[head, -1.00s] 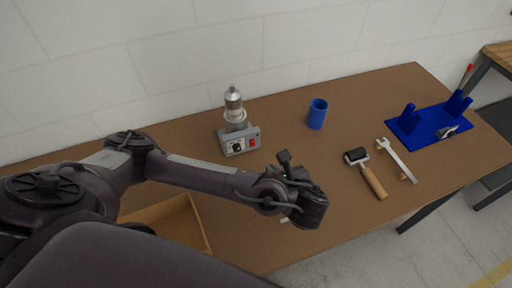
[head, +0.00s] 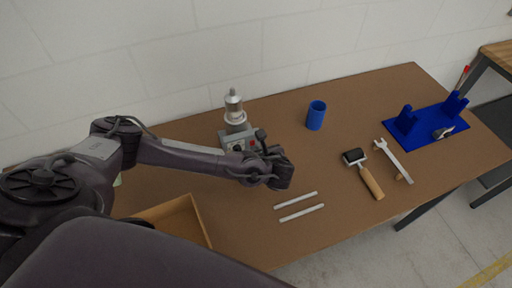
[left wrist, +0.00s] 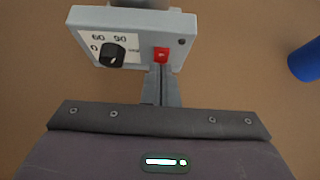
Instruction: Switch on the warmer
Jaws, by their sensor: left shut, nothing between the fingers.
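The warmer (head: 238,142) is a grey box with a silver metal bottle (head: 234,104) standing on it, near the back of the table. In the left wrist view its front panel (left wrist: 135,22) carries a black dial (left wrist: 112,54) with a 0-60-90 scale, a red switch (left wrist: 161,54) and a small dark dot (left wrist: 181,42). My left gripper (left wrist: 160,82) is shut and empty, with its tips just below the red switch; I cannot tell whether they touch it. In the head view my left wrist hides its fingers and part of the box. My right gripper is not in view.
A blue cup (head: 316,115) stands right of the warmer. Two pale rods (head: 298,206) lie in front. A roller (head: 364,174), a wrench (head: 394,160) and a blue stand (head: 428,125) are to the right. A cardboard tray (head: 203,222) is at the front left.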

